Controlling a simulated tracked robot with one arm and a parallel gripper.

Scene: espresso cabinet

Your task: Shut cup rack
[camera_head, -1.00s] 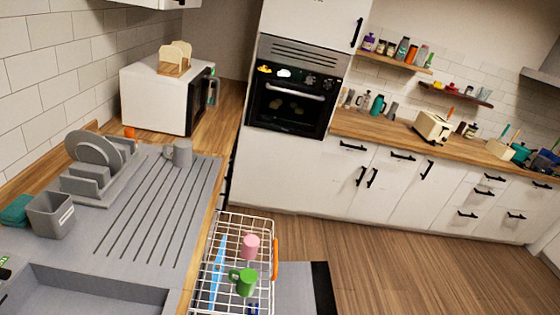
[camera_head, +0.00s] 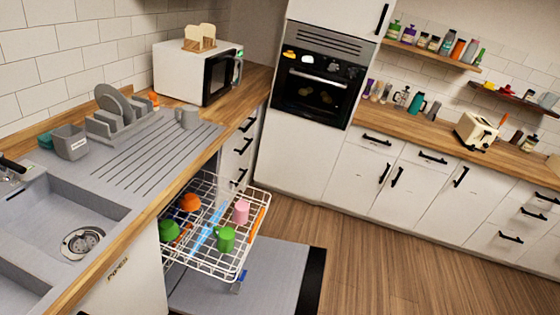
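The cup rack, a white wire basket (camera_head: 196,266), is slid out from under the counter at lower centre. It has an orange handle (camera_head: 255,231) along its right, outer side. In it are a pink cup (camera_head: 241,211), a green mug (camera_head: 225,239), an orange cup (camera_head: 189,202), another green cup (camera_head: 168,231) and a long blue utensil (camera_head: 205,228). The grey dishwasher door (camera_head: 275,262) lies folded down below the rack. The inner end of the rack is partly hidden by the counter edge. My gripper is not in view.
The wooden counter edge (camera_head: 135,226) runs along the left beside a grey sink (camera_head: 70,215). A white cabinet front (camera_head: 135,285) stands at lower left. Wood floor (camera_head: 385,270) is clear to the right. A tall oven unit (camera_head: 316,90) stands behind.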

